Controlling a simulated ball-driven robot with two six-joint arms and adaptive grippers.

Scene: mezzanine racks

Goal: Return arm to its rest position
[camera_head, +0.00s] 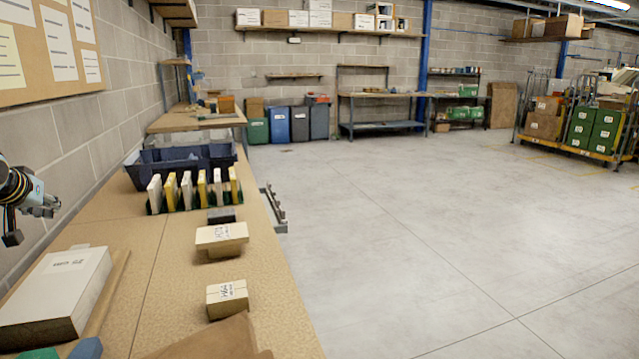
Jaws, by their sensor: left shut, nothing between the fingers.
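My left gripper (46,207) is at the left edge of the head view, in front of the block wall and above the wooden bench (150,262). Its fingers are small in the picture and appear closed, with nothing held. Part of my left arm enters from the left edge. My right gripper is not in view.
On the bench are a dark blue crate (137,176), a rack of white and yellow upright items (187,192), small cardboard boxes (222,236) (228,300) and a large white box (55,293). Loaded trolleys (590,152) stand far right. The grey floor (430,230) is clear.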

